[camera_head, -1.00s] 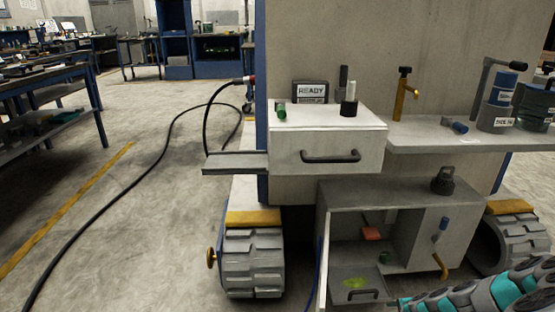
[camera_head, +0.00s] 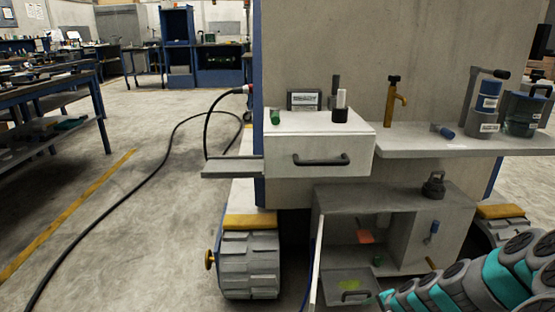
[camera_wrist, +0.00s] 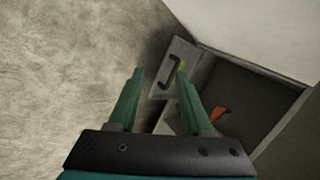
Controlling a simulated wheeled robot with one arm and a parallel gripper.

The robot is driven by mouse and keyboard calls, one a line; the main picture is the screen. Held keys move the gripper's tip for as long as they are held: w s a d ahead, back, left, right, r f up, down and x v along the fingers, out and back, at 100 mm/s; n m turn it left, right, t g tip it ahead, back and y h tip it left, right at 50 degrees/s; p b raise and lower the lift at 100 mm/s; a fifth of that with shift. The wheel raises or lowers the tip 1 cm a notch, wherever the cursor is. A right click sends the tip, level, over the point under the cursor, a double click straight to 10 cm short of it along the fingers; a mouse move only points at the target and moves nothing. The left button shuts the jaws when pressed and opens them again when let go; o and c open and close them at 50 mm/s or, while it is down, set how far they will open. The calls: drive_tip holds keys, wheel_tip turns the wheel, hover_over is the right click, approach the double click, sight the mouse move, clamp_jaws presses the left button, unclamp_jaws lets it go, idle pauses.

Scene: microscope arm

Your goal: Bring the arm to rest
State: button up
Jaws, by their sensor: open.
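My gripper (camera_wrist: 160,72) is open in the wrist view, with two green fingers apart and nothing seen between them. Beyond the fingers is a grey drawer front with a dark handle (camera_wrist: 170,70), at the open cabinet. In the head view my jointed grey and teal arm comes in from the lower right, in front of the low grey cabinet (camera_head: 395,197). Its far end is near the cabinet's lower front; the fingers cannot be made out there.
The cabinet holds an orange piece (camera_head: 366,237) and a green cylinder (camera_head: 377,260). Its door (camera_head: 317,270) stands open. Above are a white drawer box (camera_head: 318,155) and a shelf (camera_head: 450,140) with bottles.

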drive_tip(key=s+a+r+n+g+y+p, duration=0.1)
drive_tip(key=s+a+r+n+g, duration=0.3)
drive_tip(key=s+a+r+n, duration=0.6)
drive_tip(key=s+r+n+g+h, duration=0.1)
drive_tip(key=s+r, duration=0.3)
drive_tip(key=s, duration=0.3)
drive_tip(key=s+a+r+n+g+h, duration=0.1)
drive_tip(key=s+r, duration=0.4)
drive_tip(key=s, duration=0.3)
drive_tip(key=s+a+r+n+g+h+p, duration=0.1)
drive_tip(key=s+r+g, duration=0.1)
drive_tip(key=s+r, duration=0.3)
drive_tip(key=s, duration=0.3)
drive_tip(key=shift+s, duration=0.25)
drive_tip(key=shift+d, duration=0.1)
